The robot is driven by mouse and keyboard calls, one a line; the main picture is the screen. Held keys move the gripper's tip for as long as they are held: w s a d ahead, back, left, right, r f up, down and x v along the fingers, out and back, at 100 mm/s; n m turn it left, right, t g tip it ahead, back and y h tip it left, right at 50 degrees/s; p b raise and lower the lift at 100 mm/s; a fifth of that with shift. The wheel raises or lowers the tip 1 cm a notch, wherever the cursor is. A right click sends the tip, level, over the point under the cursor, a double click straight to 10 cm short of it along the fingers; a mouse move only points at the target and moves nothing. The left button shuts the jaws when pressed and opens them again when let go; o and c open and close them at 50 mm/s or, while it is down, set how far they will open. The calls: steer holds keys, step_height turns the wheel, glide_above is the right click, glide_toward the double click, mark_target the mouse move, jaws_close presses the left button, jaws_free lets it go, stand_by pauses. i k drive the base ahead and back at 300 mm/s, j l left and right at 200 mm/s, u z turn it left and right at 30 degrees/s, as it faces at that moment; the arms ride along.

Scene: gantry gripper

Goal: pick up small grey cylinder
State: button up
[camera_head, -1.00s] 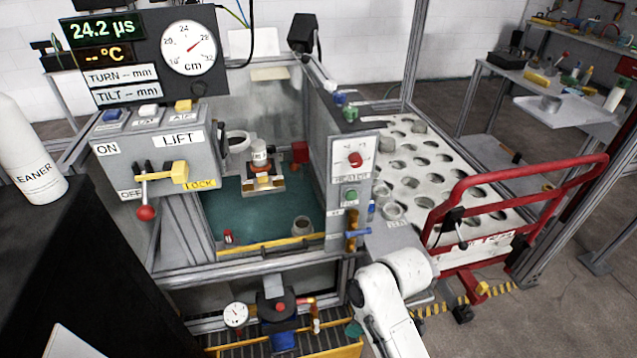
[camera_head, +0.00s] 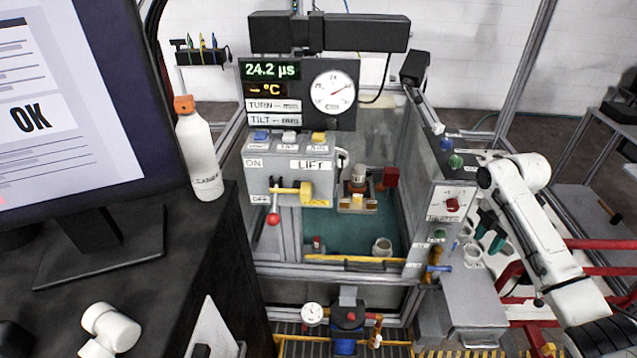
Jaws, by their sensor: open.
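A small grey cylinder (camera_head: 382,247) stands on the green floor of the tank, near its front right corner. Another grey, ring-like cylinder (camera_head: 473,255) sits outside the tank at the right, by the control post. I cannot tell which of the two is meant. My gripper (camera_head: 489,236), with dark green fingers, hangs at the end of my white arm, just above and right of the outer cylinder. It is open, and I see nothing held in it. My arm hides much of the white holed tray behind it.
The control post (camera_head: 440,225) stands between the tank and my gripper. The lift box (camera_head: 290,170) overhangs the tank's left side. Red rails (camera_head: 600,245) lie at the right, behind my arm. A white bottle (camera_head: 199,155) stands on the black desk at the left.

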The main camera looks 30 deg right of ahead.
mark_target(358, 173)
steer(key=i+l+u, duration=0.2)
steer(key=i+u, duration=0.25)
steer(key=i+l+z, duration=0.1)
steer(key=i+l, duration=0.3)
steer(key=i, duration=0.15)
steer(key=i+l+u, duration=0.1)
steer(key=l, duration=0.2)
steer(key=l+u, duration=0.1)
steer(key=l, duration=0.2)
